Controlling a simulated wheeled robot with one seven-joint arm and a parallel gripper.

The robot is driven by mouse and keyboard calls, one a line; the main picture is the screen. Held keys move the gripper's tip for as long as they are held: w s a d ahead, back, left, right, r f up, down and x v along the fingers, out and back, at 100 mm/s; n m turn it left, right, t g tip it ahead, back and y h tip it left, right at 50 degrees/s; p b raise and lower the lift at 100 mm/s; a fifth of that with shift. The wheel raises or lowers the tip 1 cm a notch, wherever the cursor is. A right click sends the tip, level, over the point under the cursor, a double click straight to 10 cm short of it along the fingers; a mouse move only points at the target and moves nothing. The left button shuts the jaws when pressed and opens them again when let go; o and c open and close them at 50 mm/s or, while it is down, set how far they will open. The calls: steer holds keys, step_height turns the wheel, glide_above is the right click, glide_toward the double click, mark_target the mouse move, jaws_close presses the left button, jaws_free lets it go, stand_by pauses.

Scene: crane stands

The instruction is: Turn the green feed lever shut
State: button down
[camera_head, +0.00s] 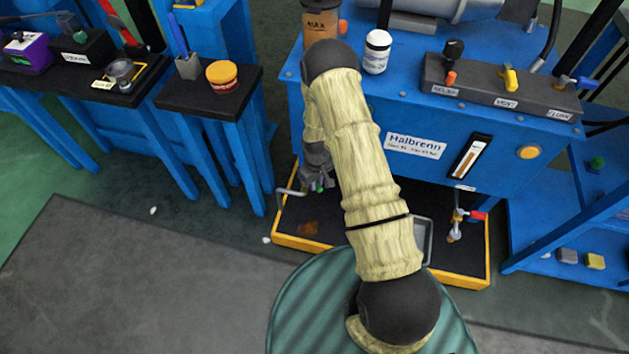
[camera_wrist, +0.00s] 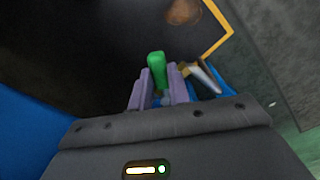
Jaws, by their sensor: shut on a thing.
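The green feed lever (camera_wrist: 156,66) stands up between the two purple-grey fingers of my gripper (camera_wrist: 160,84) in the wrist view. The fingers are shut on it, and its rounded green end sticks out past the fingertips. In the head view, my gripper (camera_head: 318,183) is low at the front left of the blue machine, above the drip tray. A small bit of the green lever (camera_head: 320,187) shows there beside the fingers. My arm and gripper hide most of the lever and its valve.
A red-handled tap (camera_head: 477,215) is at the right, above the yellow-edged drip tray (camera_head: 290,238). A grey bent pipe (camera_head: 291,192) is just left of my gripper. Blue side tables stand at the left.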

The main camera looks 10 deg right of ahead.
steer(key=c, duration=1.3)
jaws_free()
steer(key=shift+r, duration=0.1)
step_height(320, 180, up, 17)
steer(key=p, duration=0.6)
steer(key=shift+r, duration=0.1)
